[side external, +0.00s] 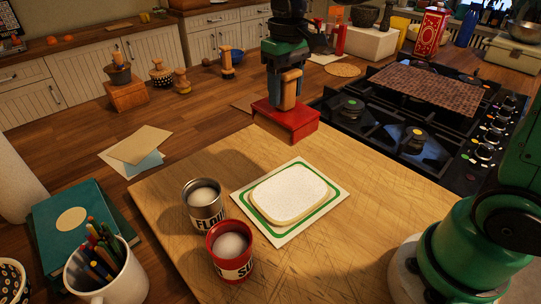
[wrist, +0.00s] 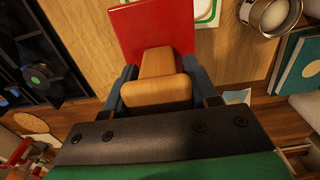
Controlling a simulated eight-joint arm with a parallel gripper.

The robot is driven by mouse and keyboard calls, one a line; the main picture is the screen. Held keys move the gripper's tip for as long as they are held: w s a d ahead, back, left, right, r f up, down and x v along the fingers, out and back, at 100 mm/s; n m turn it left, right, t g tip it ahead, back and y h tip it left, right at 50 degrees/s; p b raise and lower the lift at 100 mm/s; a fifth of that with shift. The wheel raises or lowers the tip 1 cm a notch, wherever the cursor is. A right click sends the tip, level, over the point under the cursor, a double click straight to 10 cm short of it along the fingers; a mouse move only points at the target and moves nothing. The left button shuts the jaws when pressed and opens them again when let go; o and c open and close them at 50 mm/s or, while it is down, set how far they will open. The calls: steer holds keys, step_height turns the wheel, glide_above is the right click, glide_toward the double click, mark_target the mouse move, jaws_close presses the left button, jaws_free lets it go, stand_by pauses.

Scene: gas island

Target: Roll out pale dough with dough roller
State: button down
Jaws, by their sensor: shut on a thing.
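The pale dough (side external: 290,194) lies flat as a rounded slab on a white mat with a green border (side external: 328,206), on the wooden board. My gripper (side external: 286,92) is behind the mat, pointing down. It is shut on a light wooden piece, apparently the dough roller (side external: 291,88), which stands upright at a red block (side external: 285,120). In the wrist view the wooden piece (wrist: 165,78) sits between both fingers, with the red block (wrist: 152,28) beyond it. I cannot tell whether the wood and the block are joined. Part of the mat (wrist: 206,10) shows at the top.
A flour tin (side external: 204,212) and a red tin (side external: 231,255) stand left of the mat on the board (side external: 165,215). A black gas hob (side external: 400,135) lies to the right of the red block. A mug of pencils (side external: 105,270) and a green book (side external: 75,225) stand at left.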

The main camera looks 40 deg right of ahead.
mark_target(295, 127)
steer(key=c, duration=1)
jaws_free()
steer(key=shift+c, duration=0.2)
jaws_close()
steer(key=shift+m, duration=0.4)
steer(key=s+a+f, duration=0.2)
steer(key=s, duration=0.1)
steer(key=s+a+f, duration=0.1)
steer(key=s+f, duration=0.1)
steer(key=shift+s, duration=0.1)
steer(key=shift+d+f, duration=0.1)
steer(key=shift+f, duration=2.35)
steer(key=shift+f, duration=0.9)
